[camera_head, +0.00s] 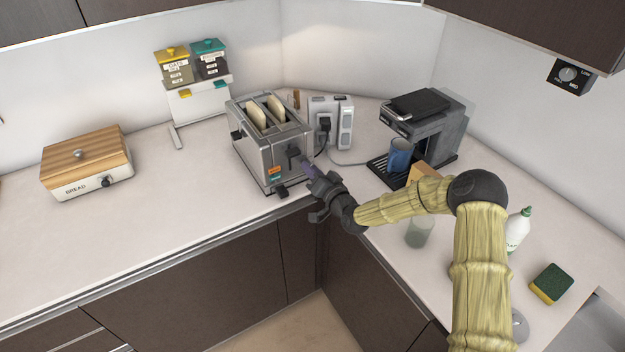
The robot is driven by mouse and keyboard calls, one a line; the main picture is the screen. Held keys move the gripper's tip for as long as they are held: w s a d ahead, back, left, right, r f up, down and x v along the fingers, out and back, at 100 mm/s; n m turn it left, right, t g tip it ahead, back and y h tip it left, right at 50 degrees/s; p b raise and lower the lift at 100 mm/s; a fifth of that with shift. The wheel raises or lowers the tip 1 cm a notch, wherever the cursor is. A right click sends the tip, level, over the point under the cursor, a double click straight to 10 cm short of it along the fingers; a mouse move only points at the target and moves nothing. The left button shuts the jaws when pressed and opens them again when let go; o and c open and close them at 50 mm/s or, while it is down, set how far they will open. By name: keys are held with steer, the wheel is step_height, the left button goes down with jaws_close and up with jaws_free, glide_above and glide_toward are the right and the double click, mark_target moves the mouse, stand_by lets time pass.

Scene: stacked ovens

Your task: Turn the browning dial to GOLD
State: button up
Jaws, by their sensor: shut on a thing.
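The toaster (262,158) is a silver box on the counter, with two slices of bread (257,117) standing in its top slots. Its browning dial (292,152) is a small dark knob on the end face toward my arm. The fingers partly cover the dial. Its pointer and any GOLD marking are too small to read. An orange label (274,170) and a teal label sit lower on the same face.
A coffee machine (432,130) with a blue mug (399,154) stands to the right. A power outlet unit (331,122) stands behind the toaster.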

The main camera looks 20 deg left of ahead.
steer(key=shift+d+f+m+b, duration=0.1)
steer(key=shift+m+b, duration=4.7)
steer(key=shift+m, duration=2.3)
steer(key=o, duration=1)
steer(key=b+v, duration=0.1)
steer(key=v, duration=1.6)
steer(key=shift+s+b, duration=0.3)
